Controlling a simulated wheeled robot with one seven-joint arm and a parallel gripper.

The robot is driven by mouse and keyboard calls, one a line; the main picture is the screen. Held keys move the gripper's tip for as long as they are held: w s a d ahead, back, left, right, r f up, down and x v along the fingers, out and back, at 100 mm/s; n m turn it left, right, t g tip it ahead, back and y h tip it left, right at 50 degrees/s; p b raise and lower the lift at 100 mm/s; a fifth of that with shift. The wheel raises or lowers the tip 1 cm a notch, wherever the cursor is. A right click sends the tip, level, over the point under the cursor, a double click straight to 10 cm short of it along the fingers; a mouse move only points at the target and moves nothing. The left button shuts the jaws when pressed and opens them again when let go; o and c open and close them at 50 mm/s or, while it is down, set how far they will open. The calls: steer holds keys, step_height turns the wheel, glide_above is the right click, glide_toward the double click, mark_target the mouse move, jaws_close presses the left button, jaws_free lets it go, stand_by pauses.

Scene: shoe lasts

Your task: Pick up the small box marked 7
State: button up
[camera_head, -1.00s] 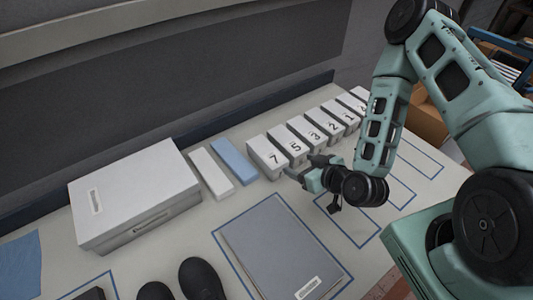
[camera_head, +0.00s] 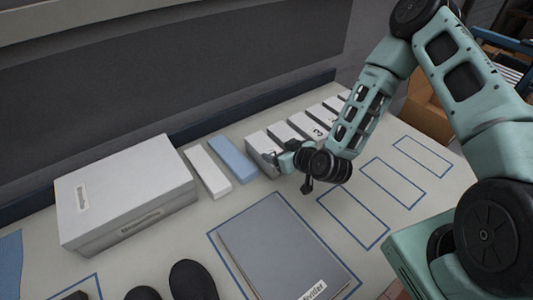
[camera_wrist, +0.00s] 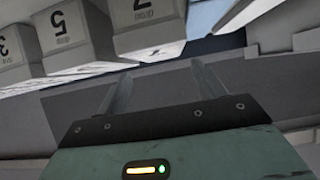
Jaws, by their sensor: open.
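The small box marked 7 (camera_head: 262,142) is white and stands at the near-left end of a row of numbered boxes. In the head view my gripper (camera_head: 275,158) is at its front right and hides its number. In the wrist view the box marked 7 (camera_wrist: 148,28) appears upside down at the top, just beyond the fingertips. My gripper (camera_wrist: 160,78) is open there, with nothing visible between its two fingers. I cannot tell whether a finger touches the box.
The box marked 5 (camera_wrist: 68,35) stands close beside it. On the other side lie a blue block (camera_head: 232,158) and a white block (camera_head: 207,171). A large grey box (camera_head: 125,190) stands at left, a grey folder (camera_head: 285,245) in front. Blue-outlined table areas at right are clear.

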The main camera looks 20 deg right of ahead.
mark_target(267, 147)
steer(key=shift+p+x, duration=1.4)
steer(key=shift+x, duration=1.35)
steer(key=c, duration=0.7)
